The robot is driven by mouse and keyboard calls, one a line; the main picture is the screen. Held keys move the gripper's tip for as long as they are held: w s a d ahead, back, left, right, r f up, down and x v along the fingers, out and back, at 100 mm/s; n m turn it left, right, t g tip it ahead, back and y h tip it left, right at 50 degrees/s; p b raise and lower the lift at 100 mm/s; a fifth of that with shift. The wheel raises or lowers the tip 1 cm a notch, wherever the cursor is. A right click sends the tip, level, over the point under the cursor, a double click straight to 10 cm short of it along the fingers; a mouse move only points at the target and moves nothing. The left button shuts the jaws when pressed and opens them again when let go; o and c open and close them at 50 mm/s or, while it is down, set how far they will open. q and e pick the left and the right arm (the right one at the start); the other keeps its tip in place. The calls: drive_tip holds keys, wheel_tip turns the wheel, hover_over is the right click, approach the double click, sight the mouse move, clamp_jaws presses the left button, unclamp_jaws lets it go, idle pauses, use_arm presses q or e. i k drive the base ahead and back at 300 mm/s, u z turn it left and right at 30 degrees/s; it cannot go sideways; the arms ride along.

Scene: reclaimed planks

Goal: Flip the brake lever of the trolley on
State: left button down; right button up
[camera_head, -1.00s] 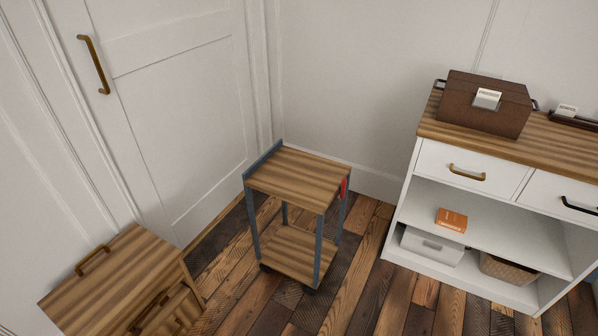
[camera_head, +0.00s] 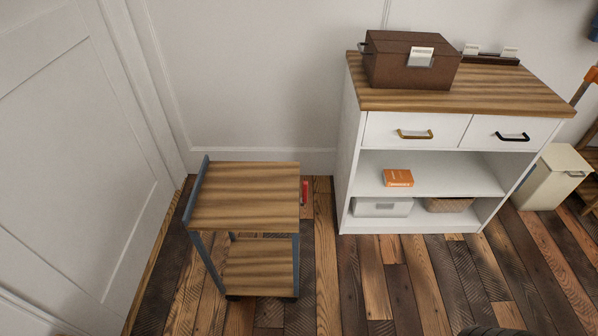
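The trolley (camera_head: 245,195) stands on the plank floor left of the middle of the head view. It has a wooden top, a wooden lower shelf (camera_head: 258,265) and blue-grey posts. The red brake lever (camera_head: 305,192) shows at the right edge of the trolley's top; it is small, and its exact setting is hard to tell. Neither of my grippers is in view.
A white cabinet (camera_head: 344,190) with two drawers stands right of the trolley, with a brown box (camera_head: 395,70) on top. A cream bin (camera_head: 548,185) is farther right. A white door (camera_head: 70,130) is at the left. Floor in front of the cabinet is mostly clear.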

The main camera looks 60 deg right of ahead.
sight(304, 200)
drive_tip(key=z, duration=0.7)
drive_tip(key=i, duration=0.7)
drive_tip(key=z, duration=1)
drive_tip(key=i, duration=0.25)
drive_tip(key=z, duration=0.3)
